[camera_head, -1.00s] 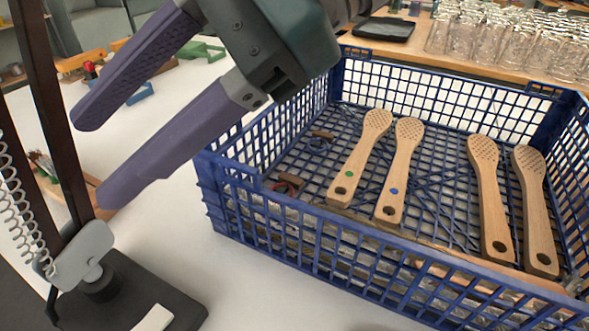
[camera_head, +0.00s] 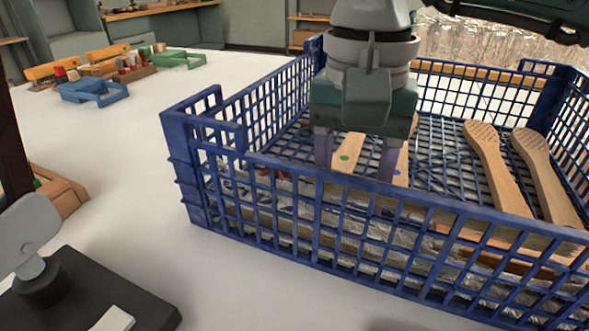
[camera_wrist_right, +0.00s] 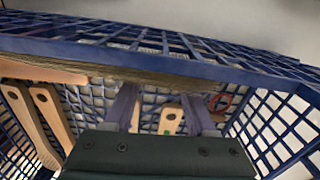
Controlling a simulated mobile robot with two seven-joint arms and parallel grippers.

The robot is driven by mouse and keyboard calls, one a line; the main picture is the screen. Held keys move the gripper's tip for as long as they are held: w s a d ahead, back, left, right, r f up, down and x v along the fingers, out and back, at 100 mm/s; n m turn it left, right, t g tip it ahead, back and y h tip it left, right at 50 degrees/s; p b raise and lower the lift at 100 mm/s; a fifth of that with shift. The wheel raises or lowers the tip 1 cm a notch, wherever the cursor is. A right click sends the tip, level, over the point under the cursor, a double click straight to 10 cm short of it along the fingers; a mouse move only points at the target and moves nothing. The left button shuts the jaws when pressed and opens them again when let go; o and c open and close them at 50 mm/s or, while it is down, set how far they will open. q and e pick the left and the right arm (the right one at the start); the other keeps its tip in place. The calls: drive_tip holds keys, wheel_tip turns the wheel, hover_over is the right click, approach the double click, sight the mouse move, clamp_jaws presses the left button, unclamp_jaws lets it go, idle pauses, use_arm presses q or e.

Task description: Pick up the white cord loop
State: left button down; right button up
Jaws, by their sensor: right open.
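I cannot pick out a white cord loop in either view. My right gripper (camera_head: 355,168) points down into the blue crate (camera_head: 180,150) near its front wall, its fingers open and apart. In the right wrist view the fingers (camera_wrist_right: 160,110) straddle part of a wooden brush handle with a green dot (camera_wrist_right: 170,116). That handle also shows in the head view (camera_head: 346,152), partly hidden behind the gripper. A red loop (camera_wrist_right: 221,102) lies in the crate beside the fingers. I cannot tell whether the fingers touch anything. My left gripper is not in view.
Two more wooden handles (camera_head: 495,165) (camera_head: 545,170) lie at the crate's right. The crate's front wall stands close to my right gripper. A black stand base (camera_head: 90,300) is at lower left. Blue (camera_head: 95,92) and green (camera_head: 178,60) holders stand beyond clear white tabletop.

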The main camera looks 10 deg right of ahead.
wheel_tip(320, 180, down, 4)
drive_tip(key=shift+a+r, duration=0.15)
drive_tip(key=shift+r, duration=0.05)
drive_tip(key=shift+c, duration=0.3)
clamp_jaws()
